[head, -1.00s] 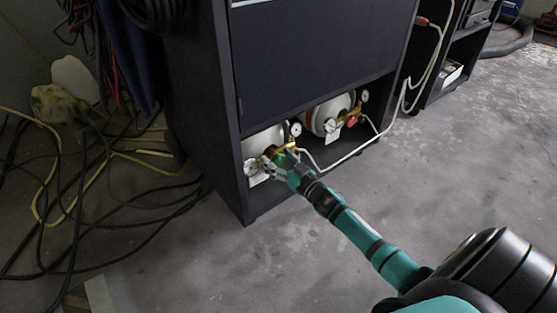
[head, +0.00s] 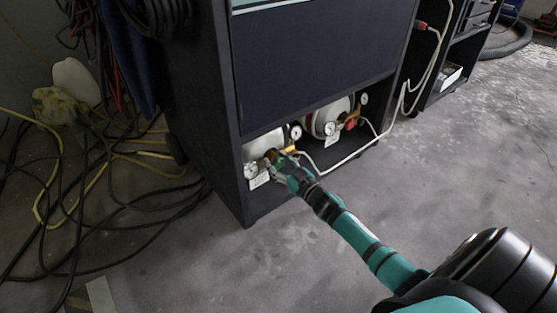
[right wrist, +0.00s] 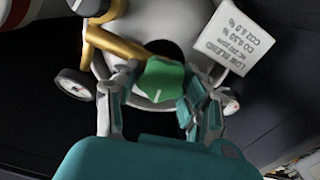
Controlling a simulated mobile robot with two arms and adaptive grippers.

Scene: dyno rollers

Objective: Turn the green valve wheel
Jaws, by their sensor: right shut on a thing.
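The green valve wheel (right wrist: 163,78) sits on the neck of a white gas cylinder (right wrist: 140,22) and shows large in the right wrist view. In the head view, the cylinder (head: 262,142) lies on the low shelf of a dark cabinet, and my gripper partly covers the wheel. My right gripper (right wrist: 160,95) is shut on the wheel, with a finger on either side of it. In the head view the gripper (head: 280,168) is at the cylinder's front end. My left gripper is out of view.
Round gauges (head: 250,171) and brass fittings flank the wheel. A white label (right wrist: 235,35) hangs close to the fingers. A second cylinder (head: 325,117) with a red knob (head: 350,124) lies to the right. Cables (head: 95,200) cover the floor at left; the grey floor (head: 440,170) at right is clear.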

